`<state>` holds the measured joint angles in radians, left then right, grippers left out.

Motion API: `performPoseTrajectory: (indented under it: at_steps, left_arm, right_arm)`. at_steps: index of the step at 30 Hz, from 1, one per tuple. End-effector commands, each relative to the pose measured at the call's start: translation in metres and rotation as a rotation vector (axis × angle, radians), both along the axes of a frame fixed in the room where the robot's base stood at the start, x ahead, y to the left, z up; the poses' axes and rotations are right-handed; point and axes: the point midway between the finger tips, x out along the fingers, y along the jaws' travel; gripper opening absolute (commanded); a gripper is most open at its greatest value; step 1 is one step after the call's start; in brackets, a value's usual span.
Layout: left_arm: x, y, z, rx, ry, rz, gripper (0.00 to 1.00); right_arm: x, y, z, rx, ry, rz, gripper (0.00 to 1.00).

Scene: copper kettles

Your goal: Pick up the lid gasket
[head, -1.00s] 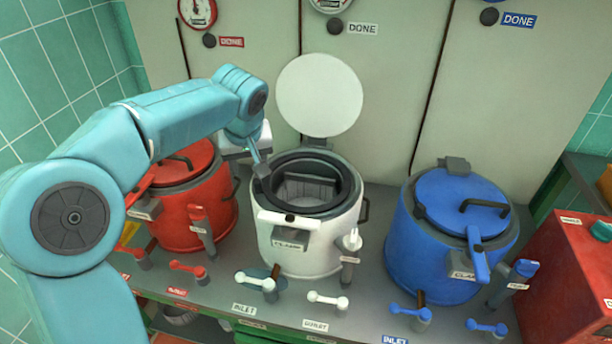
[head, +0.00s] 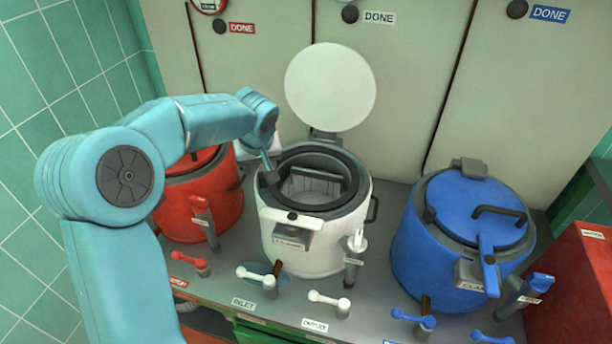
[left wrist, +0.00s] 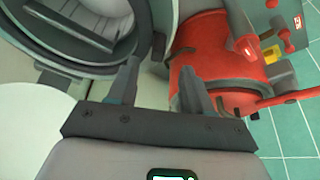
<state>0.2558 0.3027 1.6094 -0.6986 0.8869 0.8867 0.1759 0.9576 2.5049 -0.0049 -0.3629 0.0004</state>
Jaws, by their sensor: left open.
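The white kettle (head: 330,243) stands in the middle with its round white lid (head: 330,86) raised behind it. A thick dark ring (head: 361,192) runs around its open mouth; it looks like the lid gasket, but I cannot tell it apart from the rim for sure. My left gripper (head: 268,172) is open and empty at the left edge of this mouth. In the left wrist view, its two fingers (left wrist: 160,88) point between the dark ring (left wrist: 140,25) at upper left and the red kettle (left wrist: 215,65) at right. I cannot tell whether a finger touches the ring.
The blue kettle (head: 440,240) stands at right with its lid shut. Small white valve handles (head: 330,302) and blue ones (head: 413,318) line the counter's front. A red box (head: 575,285) stands at far right. Panels rise close behind the kettles.

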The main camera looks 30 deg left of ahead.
Motion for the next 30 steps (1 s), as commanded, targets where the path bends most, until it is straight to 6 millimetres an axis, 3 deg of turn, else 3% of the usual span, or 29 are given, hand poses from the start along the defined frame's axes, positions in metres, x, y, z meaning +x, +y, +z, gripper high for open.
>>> performPoseTrajectory:
  at_steps: [5, 12, 21, 22, 26, 27, 30]
  left_arm:
    - [0.005, 0.003, -0.013, -0.001, 0.002, -0.001, 0.5]
    - [0.016, 0.014, -0.048, -0.001, 0.003, -0.001, 0.5]
    - [0.019, 0.016, -0.054, -0.001, -0.001, -0.003, 0.5]
    - [0.019, 0.016, -0.054, -0.001, -0.001, -0.003, 0.47]
    - [0.019, 0.016, -0.054, 0.0, 0.0, -0.002, 0.04]
    - [0.019, 0.016, -0.054, 0.0, 0.0, -0.002, 0.0]
    - [0.019, 0.016, -0.054, 0.0, -0.002, -0.002, 0.0]
  right_arm:
    - [0.0, 0.0, 0.002, 0.0, 0.0, 0.0, 0.0]
    - [0.0, 0.0, 0.007, 0.0, 0.0, 0.0, 0.0]
    - [0.0, 0.0, 0.007, 0.0, 0.0, 0.0, 0.0]
    - [0.0, 0.0, 0.007, 0.0, 0.0, 0.0, 0.0]
    - [0.0, 0.0, 0.007, 0.0, 0.0, 0.0, 0.0]
    - [0.0, 0.0, 0.007, 0.0, 0.0, 0.0, 0.0]
    - [0.0, 0.0, 0.007, 0.0, 0.0, 0.0, 0.0]
